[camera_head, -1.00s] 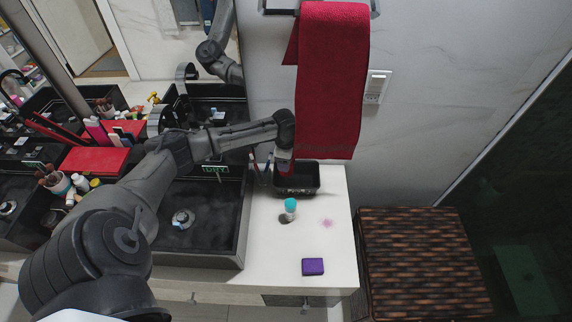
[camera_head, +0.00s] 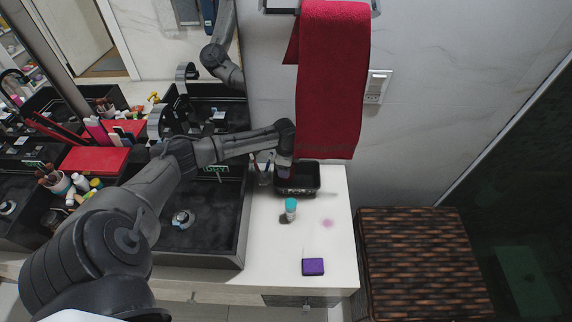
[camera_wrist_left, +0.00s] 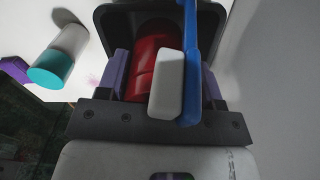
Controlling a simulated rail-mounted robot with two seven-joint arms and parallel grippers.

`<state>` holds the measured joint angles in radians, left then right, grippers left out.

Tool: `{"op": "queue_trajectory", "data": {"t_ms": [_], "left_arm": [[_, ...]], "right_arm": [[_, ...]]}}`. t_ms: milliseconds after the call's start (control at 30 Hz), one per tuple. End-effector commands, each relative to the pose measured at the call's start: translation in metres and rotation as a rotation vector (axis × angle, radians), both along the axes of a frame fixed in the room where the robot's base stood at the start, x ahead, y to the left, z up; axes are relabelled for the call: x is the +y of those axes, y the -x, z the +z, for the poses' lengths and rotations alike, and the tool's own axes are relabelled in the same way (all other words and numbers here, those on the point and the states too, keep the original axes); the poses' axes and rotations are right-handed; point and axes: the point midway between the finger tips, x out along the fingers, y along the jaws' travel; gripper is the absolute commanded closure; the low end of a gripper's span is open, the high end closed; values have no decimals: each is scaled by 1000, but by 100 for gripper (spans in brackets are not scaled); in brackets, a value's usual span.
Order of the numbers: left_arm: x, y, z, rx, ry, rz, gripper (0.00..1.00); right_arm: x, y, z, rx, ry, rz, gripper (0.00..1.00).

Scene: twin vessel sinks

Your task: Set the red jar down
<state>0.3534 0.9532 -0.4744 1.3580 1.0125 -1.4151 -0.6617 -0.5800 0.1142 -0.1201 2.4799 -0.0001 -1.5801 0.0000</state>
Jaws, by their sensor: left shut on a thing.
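My left gripper (camera_head: 284,173) is over the black bin (camera_head: 309,180) at the back of the white counter. In the left wrist view the red jar (camera_wrist_left: 150,62) lies between the two fingers of my left gripper (camera_wrist_left: 166,82), which is shut on it. Beyond the jar are the dark walls of the bin (camera_wrist_left: 105,16). The jar's far end is in shadow inside the bin's outline; I cannot tell whether it touches the bin floor. A blue and white item (camera_wrist_left: 190,60), probably a toothbrush, partly covers the jar. My right gripper is not in view.
A teal-capped bottle (camera_head: 291,207) and a purple block (camera_head: 313,266) stand on the counter (camera_head: 275,245). A cup with toothbrushes (camera_head: 263,176) is left of the bin. A red towel (camera_head: 330,80) hangs behind.

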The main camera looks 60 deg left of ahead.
Motion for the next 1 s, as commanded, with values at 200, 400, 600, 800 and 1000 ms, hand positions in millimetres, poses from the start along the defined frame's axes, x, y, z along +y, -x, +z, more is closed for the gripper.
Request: {"op": "queue_trajectory", "data": {"t_ms": [200, 400, 600, 800, 1000], "left_arm": [[0, 0, 0, 0, 0, 0, 21], [0, 0, 0, -1, 1, 0, 14], [0, 0, 5, -2, 1, 0, 14], [1, -1, 37, -4, -1, -1, 14], [1, -1, 76, -4, -1, -1, 14]], "right_arm": [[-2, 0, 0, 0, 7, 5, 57], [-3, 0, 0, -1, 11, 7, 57], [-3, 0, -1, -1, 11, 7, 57], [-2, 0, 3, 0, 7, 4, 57], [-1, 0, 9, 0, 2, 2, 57]]}}
